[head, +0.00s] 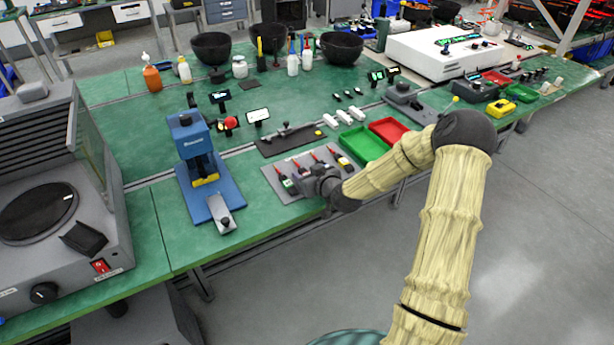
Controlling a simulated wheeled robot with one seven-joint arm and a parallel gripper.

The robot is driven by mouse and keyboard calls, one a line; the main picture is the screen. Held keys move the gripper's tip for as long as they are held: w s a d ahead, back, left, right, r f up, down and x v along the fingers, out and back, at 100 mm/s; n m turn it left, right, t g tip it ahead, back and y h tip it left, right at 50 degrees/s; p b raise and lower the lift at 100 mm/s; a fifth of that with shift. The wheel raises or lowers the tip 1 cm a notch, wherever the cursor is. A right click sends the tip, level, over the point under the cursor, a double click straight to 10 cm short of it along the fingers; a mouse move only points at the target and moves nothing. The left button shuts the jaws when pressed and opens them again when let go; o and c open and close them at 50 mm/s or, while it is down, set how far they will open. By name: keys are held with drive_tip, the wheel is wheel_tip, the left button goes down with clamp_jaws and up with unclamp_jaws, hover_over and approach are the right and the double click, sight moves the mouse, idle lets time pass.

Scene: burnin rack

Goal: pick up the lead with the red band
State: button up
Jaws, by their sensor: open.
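Several small leads lie in a row on a grey mat (270,172) at the front edge of the green bench. Each shows a reddish, slim upper part. The leftmost lead (288,185) has a green patch near its lower end, and the rightmost lead (343,161) has a yellow one. The bands on the middle leads are too small to tell, so I cannot pick out the red-banded one. My gripper (312,182) is open over the front of the mat, and it hides part of the mat and the lower ends of the middle leads.
A green tray (362,146) and a red tray (389,129) stand just right of the mat. A blue press (193,140) stands to the left. A dark bar fixture (285,140) lies behind the mat. Open floor lies in front of the bench.

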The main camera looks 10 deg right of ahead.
idle(0.5)
clamp_jaws()
drive_tip(key=shift+r, duration=0.1)
wheel_tip(320, 180, up, 10)
idle(0.6)
idle(0.5)
